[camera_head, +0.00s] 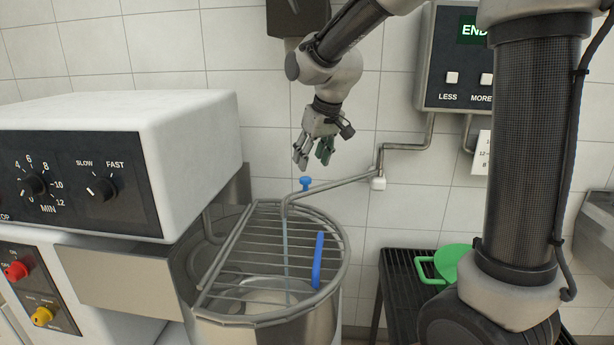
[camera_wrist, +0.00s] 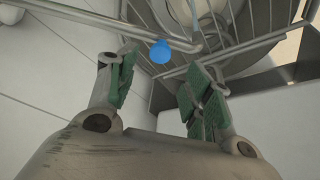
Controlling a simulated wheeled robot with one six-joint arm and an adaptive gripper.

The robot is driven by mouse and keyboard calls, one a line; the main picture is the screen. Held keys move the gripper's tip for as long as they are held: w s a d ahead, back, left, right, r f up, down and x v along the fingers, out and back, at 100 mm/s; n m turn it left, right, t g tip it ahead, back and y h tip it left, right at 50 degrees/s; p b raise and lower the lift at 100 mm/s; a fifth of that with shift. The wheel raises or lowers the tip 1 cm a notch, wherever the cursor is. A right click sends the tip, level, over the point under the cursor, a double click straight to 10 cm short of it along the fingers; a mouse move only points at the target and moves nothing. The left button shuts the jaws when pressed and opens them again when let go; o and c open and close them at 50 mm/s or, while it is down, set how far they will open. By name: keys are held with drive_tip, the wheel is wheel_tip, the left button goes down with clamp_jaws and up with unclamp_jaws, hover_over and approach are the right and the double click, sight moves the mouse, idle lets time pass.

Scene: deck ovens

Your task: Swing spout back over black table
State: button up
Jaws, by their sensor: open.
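The metal spout (camera_head: 335,184) reaches left from its wall joint, and its tip hangs over the caged mixer bowl. A thin pale stream shows below the tip. A blue knob (camera_head: 305,183) stands up on the spout near its tip; it also shows in the wrist view (camera_wrist: 161,52) beyond my fingers. My gripper (camera_head: 313,160) points down just above the knob, open and empty. In the wrist view my gripper (camera_wrist: 158,85) has its green-padded fingers apart, with the knob near the gap. The black slatted table (camera_head: 398,290) stands right of the mixer.
The mixer bowl (camera_head: 330,310) has a wire guard (camera_head: 255,235) with a blue handle (camera_head: 318,260). A green pot (camera_head: 452,262) sits on the black table. The white mixer housing (camera_head: 180,130) is at left. A wall control box (camera_head: 440,60) with pipes hangs at upper right.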

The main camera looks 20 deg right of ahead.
sight(306, 179)
drive_tip(key=x, duration=0.7)
drive_tip(key=shift+s, duration=0.1)
drive_tip(key=shift+s, duration=0.1)
clamp_jaws()
